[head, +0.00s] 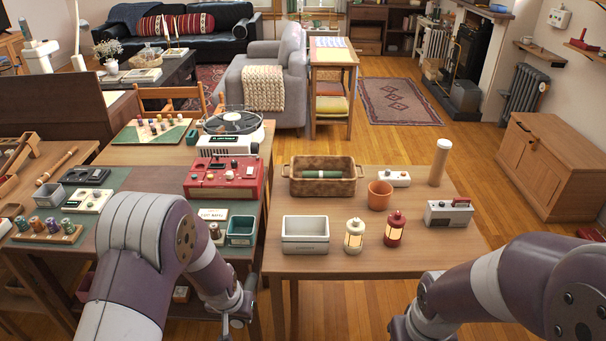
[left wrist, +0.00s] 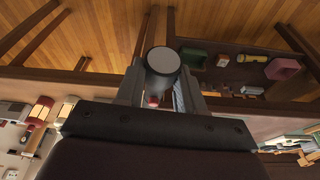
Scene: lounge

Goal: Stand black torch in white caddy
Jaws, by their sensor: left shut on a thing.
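The white caddy (head: 305,243) is an open, empty-looking rectangular box at the front left of the right-hand wooden table. My left gripper (head: 243,306) is low at that table's front left corner, left of the caddy and apart from it. In the left wrist view my left gripper (left wrist: 160,92) is shut on a dark cylinder with a pale grey round end, which I take to be the black torch (left wrist: 163,61).
A cream lantern (head: 353,236) and a red lantern (head: 394,229) stand right of the caddy. Behind are a brown basket (head: 322,186) with a green cylinder and an orange pot (head: 380,195). A green bin (head: 241,231) stands on the left table. Free table lies at front right.

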